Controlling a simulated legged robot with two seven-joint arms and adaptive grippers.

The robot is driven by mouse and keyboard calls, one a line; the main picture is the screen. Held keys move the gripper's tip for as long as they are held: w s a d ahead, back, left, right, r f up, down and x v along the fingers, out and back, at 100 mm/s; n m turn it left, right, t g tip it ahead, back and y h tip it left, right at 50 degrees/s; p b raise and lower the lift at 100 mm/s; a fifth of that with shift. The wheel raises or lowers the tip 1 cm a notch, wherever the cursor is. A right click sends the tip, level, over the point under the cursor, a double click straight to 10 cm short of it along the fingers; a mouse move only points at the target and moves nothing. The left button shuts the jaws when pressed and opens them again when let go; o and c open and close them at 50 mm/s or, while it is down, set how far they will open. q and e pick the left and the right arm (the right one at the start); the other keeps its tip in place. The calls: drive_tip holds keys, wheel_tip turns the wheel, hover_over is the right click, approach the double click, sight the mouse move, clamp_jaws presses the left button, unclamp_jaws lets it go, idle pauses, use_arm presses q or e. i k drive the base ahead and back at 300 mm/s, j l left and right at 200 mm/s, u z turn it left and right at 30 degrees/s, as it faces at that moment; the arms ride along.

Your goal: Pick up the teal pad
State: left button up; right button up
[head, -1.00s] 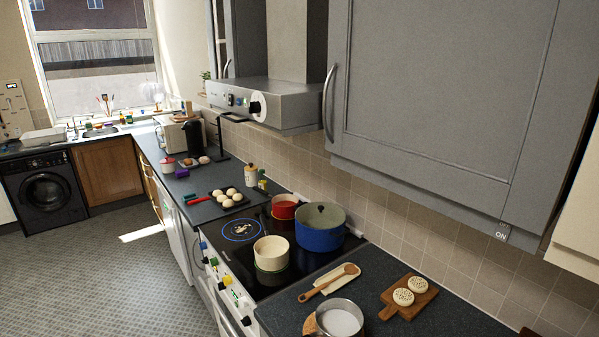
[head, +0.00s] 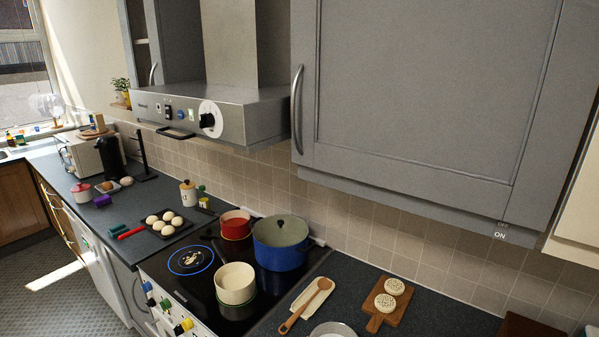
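A small dark teal piece (head: 118,229) lies on the dark worktop left of the hob, just behind a red item (head: 131,233). It is too small to tell for sure that it is the teal pad. A dark tray with several pale buns (head: 167,223) is to its right. Neither of my grippers is in view.
The hob (head: 205,285) carries a red pot (head: 236,224), a blue pot (head: 280,243) and a cream pot (head: 235,284). A purple item (head: 102,201) and a white-and-red jar (head: 82,192) stand farther back. The hood (head: 215,115) and a grey cabinet (head: 420,100) hang above.

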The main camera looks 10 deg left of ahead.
sight(115, 231)
drive_tip(key=i+j+z, duration=0.15)
drive_tip(key=j+z, duration=0.2)
drive_tip(key=j, duration=1.05)
drive_tip(key=j+z, duration=0.35)
drive_tip(key=j, duration=1.1)
